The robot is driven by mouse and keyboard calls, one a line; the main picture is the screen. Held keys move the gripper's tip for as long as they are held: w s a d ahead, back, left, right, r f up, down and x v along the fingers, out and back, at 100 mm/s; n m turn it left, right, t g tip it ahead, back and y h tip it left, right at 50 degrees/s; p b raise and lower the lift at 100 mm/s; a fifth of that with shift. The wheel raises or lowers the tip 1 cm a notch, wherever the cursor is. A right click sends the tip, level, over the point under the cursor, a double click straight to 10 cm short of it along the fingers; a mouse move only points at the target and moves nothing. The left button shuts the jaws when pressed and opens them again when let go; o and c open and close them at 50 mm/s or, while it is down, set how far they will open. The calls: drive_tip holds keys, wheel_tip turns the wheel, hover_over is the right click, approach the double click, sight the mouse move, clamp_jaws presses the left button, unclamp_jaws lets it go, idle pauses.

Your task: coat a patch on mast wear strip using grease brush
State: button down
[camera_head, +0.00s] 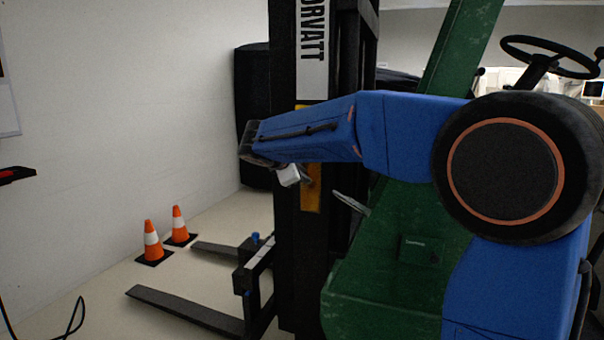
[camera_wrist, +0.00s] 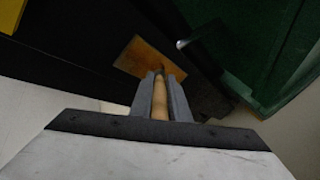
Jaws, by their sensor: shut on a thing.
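The dark forklift mast (camera_head: 288,240) stands upright in the middle of the head view. An amber strip (camera_head: 312,190) lies along its face, partly hidden behind my blue arm. In the wrist view an orange-brown plate (camera_wrist: 132,58), which looks like the wear strip, lies against the dark mast just beyond my fingertips. My gripper (camera_wrist: 162,80) is shut on the pale wooden handle of the grease brush (camera_wrist: 160,103). The brush's far end is at or just before the plate; I cannot tell whether it touches. In the head view my gripper (camera_head: 304,178) is by the mast, and the brush is not clear.
The green forklift body (camera_head: 385,265) stands right of the mast, with a steering wheel (camera_head: 550,55) above. Dark forks (camera_head: 185,308) reach left near the floor. Two orange cones (camera_head: 152,240) stand by the white wall. The floor between wall and forks is otherwise mostly clear.

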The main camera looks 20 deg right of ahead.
drive_tip(key=shift+f, duration=1.1)
drive_tip(key=shift+w+a, duration=0.1)
drive_tip(key=shift+a, duration=0.1)
drive_tip(key=shift+w+a, duration=0.2)
drive_tip(key=shift+r, duration=0.15)
drive_tip(key=shift+r, duration=1.3)
drive_tip(key=shift+r, duration=0.2)
drive_tip(key=shift+r, duration=1.3)
drive_tip(key=shift+r, duration=0.15)
